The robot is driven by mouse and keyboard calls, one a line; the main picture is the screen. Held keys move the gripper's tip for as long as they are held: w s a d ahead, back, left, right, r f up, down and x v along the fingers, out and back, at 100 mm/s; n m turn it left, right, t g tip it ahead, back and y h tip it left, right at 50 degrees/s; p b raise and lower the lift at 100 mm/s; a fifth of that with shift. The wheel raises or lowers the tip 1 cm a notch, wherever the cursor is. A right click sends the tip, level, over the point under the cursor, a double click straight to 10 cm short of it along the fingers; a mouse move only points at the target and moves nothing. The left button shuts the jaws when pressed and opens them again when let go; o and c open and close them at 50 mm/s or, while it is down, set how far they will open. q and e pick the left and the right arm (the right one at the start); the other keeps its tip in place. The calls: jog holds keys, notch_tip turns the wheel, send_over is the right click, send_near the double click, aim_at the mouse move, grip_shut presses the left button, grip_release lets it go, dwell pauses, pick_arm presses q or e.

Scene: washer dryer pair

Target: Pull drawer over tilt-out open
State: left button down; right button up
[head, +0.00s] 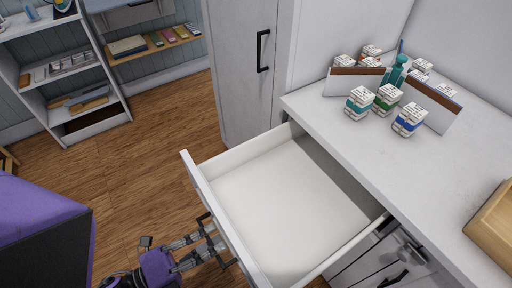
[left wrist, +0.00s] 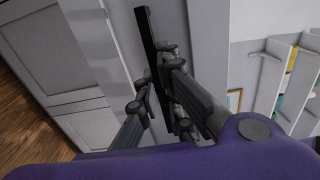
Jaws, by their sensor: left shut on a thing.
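The drawer (head: 285,205) under the white counter is pulled well out, and its white interior looks empty. Its front panel (head: 222,222) faces the lower left. My left gripper (head: 208,232) is at the outer side of that front. In the left wrist view the gripper (left wrist: 164,95) has its fingers closed around the black bar handle (left wrist: 149,45). The tilt-out front (head: 365,262) below the drawer shows only in part, with a dark handle. My right gripper is not in either view.
The counter (head: 330,120) holds several small labelled jars (head: 386,98), a teal bottle (head: 398,72) and a wooden box (head: 493,228). A tall cabinet (head: 243,75) stands beyond the drawer. Open shelves (head: 68,100) stand at the back left. The wooden floor (head: 140,165) between is clear.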

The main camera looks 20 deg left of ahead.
pick_arm(q)
jog(key=v, duration=0.3)
jog(key=shift+s+a, duration=0.15)
jog(key=shift+s, duration=0.05)
jog(key=c, duration=1.9)
grip_release()
jog(key=v, duration=1.2)
